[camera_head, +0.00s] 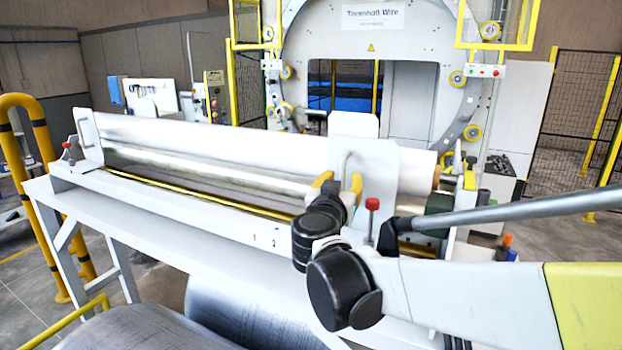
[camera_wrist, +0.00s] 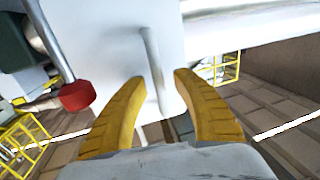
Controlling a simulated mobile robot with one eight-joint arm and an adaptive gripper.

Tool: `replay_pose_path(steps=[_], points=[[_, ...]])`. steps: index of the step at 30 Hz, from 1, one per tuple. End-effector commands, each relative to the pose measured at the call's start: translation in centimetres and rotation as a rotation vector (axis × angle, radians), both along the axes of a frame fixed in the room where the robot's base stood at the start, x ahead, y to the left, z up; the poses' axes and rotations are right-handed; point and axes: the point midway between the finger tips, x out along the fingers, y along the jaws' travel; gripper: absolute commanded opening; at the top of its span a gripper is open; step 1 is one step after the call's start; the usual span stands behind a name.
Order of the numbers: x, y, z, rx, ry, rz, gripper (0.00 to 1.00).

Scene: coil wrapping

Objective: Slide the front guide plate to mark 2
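The white guide plate (camera_head: 385,165) at the right part of the bench carries a grey upright handle (camera_head: 345,165). In the wrist view the plate (camera_wrist: 100,40) fills the upper middle, and the handle (camera_wrist: 154,60) runs between my fingertips. My gripper (camera_head: 341,181) has yellow fingers. They are open on either side of the handle, with gaps visible in the wrist view (camera_wrist: 158,79). A red-topped clamp lever (camera_head: 372,204) stands by the plate; its red knob (camera_wrist: 76,96) shows in the wrist view. Marks 1 and 2 (camera_head: 275,241) are on the rail front, left of the plate. My wrist hides the rail below the plate.
A long white roll (camera_head: 240,145) lies along the bench (camera_head: 150,225). Another plate with a handle (camera_head: 88,135) and a red knob stands at the left end. A large wrapping ring (camera_head: 300,50) stands behind.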

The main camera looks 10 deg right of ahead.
Motion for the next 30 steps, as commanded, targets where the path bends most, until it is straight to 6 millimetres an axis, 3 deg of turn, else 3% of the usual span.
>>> replay_pose_path(steps=[4,7,8,19,30], points=[[0.0,0.0,0.0,0.0,0.0,0.0,0.34],[0.0,0.0,0.0,0.0,0.0,0.0,0.05],[0.0,0.0,0.0,0.0,0.0,0.0,0.0],[0.8,1.2,-0.1,0.0,0.0,0.002,0.0],[6.0,8.5,-0.2,0.0,0.0,0.005,0.0]])
